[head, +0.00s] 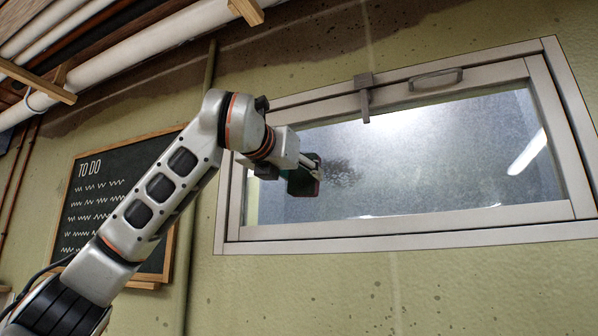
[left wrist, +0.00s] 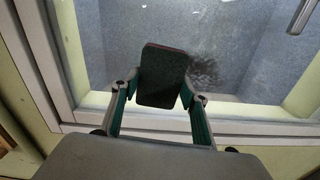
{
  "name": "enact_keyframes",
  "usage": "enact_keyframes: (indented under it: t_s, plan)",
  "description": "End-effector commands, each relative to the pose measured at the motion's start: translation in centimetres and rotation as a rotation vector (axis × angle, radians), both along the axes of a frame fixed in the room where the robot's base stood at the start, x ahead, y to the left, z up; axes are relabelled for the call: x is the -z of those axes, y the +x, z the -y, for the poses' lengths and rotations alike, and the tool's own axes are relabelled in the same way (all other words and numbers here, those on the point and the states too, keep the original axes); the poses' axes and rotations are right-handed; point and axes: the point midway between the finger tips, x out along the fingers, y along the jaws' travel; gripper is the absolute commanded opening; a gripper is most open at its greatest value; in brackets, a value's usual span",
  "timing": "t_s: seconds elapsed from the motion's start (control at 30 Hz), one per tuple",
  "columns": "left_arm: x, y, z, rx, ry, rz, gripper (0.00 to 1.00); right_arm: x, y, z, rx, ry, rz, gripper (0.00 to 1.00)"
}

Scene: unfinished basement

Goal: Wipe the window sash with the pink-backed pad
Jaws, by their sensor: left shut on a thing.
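The window sash (head: 400,221) is a pale frame around a hazy glass pane (head: 430,165) high on the wall; in the left wrist view the sash (left wrist: 240,125) runs below the glass. My left gripper (head: 305,172) is shut on the pad (head: 302,182), at the left part of the pane. In the left wrist view the pad (left wrist: 162,75) shows a dark green face with a thin reddish edge, between the fingers of my left gripper (left wrist: 158,95). Whether it touches the glass is unclear. A dark smudge (head: 345,173) shows on the glass just right of the pad. My right gripper is out of view.
A latch (head: 364,98) and a handle (head: 435,79) stick out along the top of the frame. A "TO DO" chalkboard (head: 105,205) hangs left of the window, behind my left arm. Pipes (head: 130,55) run along the upper left. The wall below the window is clear.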

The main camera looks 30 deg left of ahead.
Motion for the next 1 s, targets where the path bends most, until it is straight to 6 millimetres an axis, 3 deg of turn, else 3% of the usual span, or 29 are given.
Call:
enact_keyframes:
  t_s: [0.73,1.0]
  plan:
    - [0.0,1.2,0.0,0.0,0.0,0.0,0.27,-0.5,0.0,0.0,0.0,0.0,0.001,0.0]
    - [0.0,1.2,1.4,0.001,0.001,0.001,0.27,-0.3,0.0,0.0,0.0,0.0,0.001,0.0]
